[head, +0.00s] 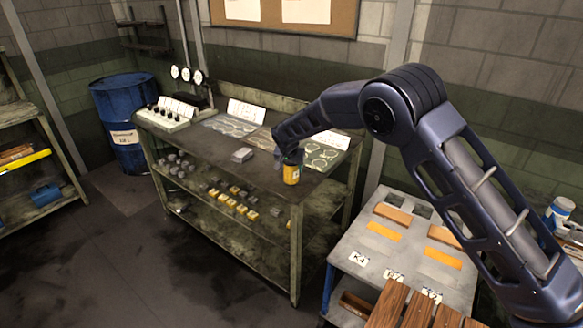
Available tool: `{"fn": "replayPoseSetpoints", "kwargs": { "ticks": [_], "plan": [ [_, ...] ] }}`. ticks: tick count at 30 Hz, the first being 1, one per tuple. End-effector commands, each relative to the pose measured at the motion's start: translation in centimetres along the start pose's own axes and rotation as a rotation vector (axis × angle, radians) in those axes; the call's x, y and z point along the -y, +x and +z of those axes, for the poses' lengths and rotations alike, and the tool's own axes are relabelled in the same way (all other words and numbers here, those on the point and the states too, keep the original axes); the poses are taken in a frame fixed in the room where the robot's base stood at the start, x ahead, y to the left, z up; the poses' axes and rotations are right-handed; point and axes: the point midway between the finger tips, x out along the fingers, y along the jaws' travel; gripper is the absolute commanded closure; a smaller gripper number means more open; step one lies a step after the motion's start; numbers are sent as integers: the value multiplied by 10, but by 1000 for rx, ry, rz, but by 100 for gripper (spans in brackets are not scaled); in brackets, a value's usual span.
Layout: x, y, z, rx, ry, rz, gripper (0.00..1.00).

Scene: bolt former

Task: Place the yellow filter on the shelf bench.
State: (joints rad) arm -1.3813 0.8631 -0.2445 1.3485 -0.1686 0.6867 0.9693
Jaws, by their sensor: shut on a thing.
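The yellow filter (291,173) is a small yellow cylinder with a dark top, upright at the front right of the shelf bench. My gripper (289,158) is shut on its upper part from above. I cannot tell whether the filter's base touches the bench top or hangs just in front of its edge. The shelf bench (205,148) is a worn dark metal bench with a top and lower shelves. My fingertips are small and partly hidden by the wrist.
A grey block (242,154) and a white switch box (165,115) stand on the bench top. Lower shelves hold several grey and yellow parts. A blue drum (124,120) stands at left. A grey table (353,243) with wooden blocks is at right. The left floor is clear.

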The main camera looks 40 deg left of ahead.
Motion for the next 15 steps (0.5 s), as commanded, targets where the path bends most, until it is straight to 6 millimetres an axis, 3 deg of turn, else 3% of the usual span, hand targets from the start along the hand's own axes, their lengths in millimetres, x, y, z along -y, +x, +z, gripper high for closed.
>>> {"fn": "replayPoseSetpoints", "kwargs": {
  "ticks": [6,7,9,10,15],
  "plan": [
    [0,3,1,0,0,1,69],
    [0,3,1,0,0,1,41],
    [0,3,1,0,0,1,28],
    [0,3,1,0,0,1,24],
    [0,2,1,1,0,1,24]
  ]
}}
